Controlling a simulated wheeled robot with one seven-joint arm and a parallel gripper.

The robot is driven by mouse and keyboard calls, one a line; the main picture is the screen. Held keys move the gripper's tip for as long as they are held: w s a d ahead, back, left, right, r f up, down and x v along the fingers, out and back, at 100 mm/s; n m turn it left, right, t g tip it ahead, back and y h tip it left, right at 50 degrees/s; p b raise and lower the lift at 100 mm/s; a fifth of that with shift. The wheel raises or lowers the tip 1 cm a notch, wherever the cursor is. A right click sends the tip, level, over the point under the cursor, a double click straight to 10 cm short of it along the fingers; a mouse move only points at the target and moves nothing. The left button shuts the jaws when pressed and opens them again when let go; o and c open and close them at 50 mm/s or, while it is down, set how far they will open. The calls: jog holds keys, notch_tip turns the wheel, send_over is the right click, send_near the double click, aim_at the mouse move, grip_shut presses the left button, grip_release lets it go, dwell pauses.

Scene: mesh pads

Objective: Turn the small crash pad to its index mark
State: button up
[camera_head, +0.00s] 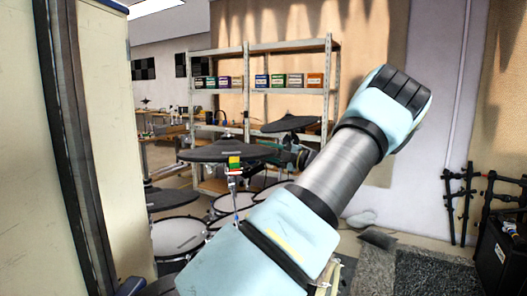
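The smaller-looking pad (291,123) is up and to the right, tilted slightly. I cannot tell for certain which is the small crash pad, and I cannot make out an index mark. A dark and pale-blue part between them, probably my gripper (302,158), is mostly hidden behind my arm. Its fingers and any contact with a pad are not clear.
Several drum pads (178,236) stand below the cymbal pads. Another dark pad (170,198) is at the left. A close cream panel (105,130) blocks the left side. Shelving (290,47) with coloured boxes stands behind. Black racks (462,200) and a black case (500,250) are at the right.

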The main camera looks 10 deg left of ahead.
jog(key=shift+o, duration=0.4)
jog(key=shift+d, duration=0.1)
jog(key=shift+s+d+f, duration=0.1)
jog(key=shift+d+f, duration=0.05)
jog(key=shift+d, duration=0.15)
jog(key=r+b+v, duration=0.1)
jog(key=b+v, duration=0.2)
jog(key=v, duration=0.6)
jog(key=shift+s+d+f+b, duration=0.35)
jog(key=shift+b, duration=0.05)
jog(key=shift+d, duration=0.1)
